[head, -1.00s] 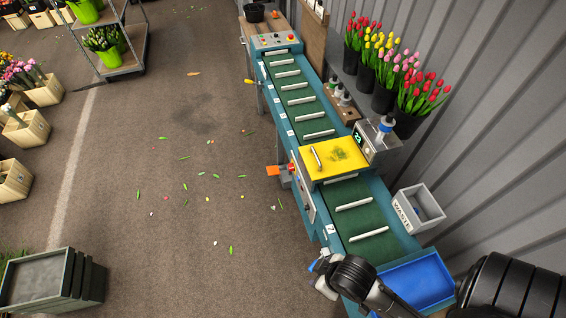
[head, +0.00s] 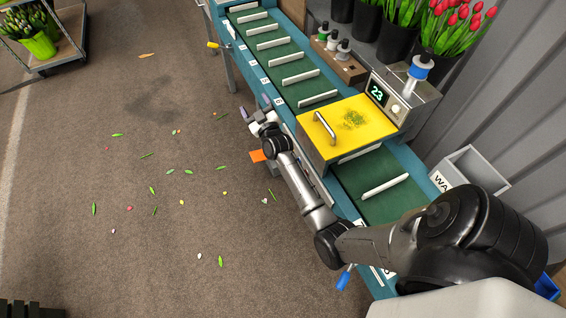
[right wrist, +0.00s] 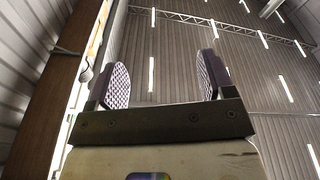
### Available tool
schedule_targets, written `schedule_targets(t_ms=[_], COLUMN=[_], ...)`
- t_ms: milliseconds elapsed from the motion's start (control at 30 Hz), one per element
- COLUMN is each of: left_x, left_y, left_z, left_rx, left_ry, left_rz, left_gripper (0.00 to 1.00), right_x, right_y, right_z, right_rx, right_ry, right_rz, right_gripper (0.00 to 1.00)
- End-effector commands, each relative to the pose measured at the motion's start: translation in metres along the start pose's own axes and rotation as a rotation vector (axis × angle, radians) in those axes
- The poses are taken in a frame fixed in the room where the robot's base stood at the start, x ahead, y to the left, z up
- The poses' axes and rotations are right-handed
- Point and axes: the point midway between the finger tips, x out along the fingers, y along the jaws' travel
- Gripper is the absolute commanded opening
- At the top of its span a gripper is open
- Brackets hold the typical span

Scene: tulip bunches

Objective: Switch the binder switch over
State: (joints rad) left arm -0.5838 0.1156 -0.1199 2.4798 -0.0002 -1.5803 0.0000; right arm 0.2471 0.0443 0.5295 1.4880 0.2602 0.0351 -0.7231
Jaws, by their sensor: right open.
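The binder is the yellow-hooded unit (head: 345,130) on the green slatted conveyor, with a box showing 23 (head: 390,103) beside it. My right arm crosses the near side of the machine, and its gripper (head: 255,106) is beside the conveyor's left edge, just up-left of the hood. In the right wrist view the right gripper (right wrist: 163,80) has its two purple pads wide apart, with nothing between them. An orange piece (head: 258,156) sticks out below the gripper. The binder switch cannot be made out; my arm hides part of the side panel. My left gripper is not in view.
A blue-handled lever (head: 343,280) hangs at the conveyor's near end. A yellow-tipped handle (head: 213,44) sticks out farther along. A waste bin (head: 470,170) and tulip buckets (head: 399,40) stand on the right. The floor at left is open, with scattered leaves.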

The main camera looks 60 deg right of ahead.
Motion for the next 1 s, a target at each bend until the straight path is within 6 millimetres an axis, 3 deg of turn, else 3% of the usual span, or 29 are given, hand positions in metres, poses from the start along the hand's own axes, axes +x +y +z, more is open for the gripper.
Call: schedule_targets(t_ms=[33, 200, 367, 467, 600, 800, 1000], left_x=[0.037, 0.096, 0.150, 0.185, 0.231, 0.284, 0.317], left_y=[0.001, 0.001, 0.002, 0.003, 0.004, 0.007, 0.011], left_z=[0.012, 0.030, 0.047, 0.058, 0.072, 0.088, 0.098], left_rx=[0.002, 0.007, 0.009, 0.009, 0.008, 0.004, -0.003], left_ry=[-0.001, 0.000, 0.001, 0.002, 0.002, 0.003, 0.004], left_rz=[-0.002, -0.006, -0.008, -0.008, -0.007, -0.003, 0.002], left_gripper=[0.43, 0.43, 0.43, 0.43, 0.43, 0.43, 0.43], right_x=[0.008, 0.024, 0.021, 0.013, -0.004, -0.029, -0.049], right_y=[-0.002, 0.016, 0.016, 0.006, -0.022, -0.076, -0.119], right_z=[0.034, 0.089, 0.144, 0.178, 0.218, 0.251, 0.257], right_rx=[0.012, 0.018, 0.025, 0.028, 0.027, 0.020, 0.004], right_ry=[0.029, 0.091, 0.076, 0.029, -0.084, -0.295, -0.475], right_rz=[0.086, 0.391, 0.684, 0.862, 1.089, 1.321, 1.440], right_gripper=[0.76, 0.76, 0.76, 0.76, 0.76, 0.76, 0.76])
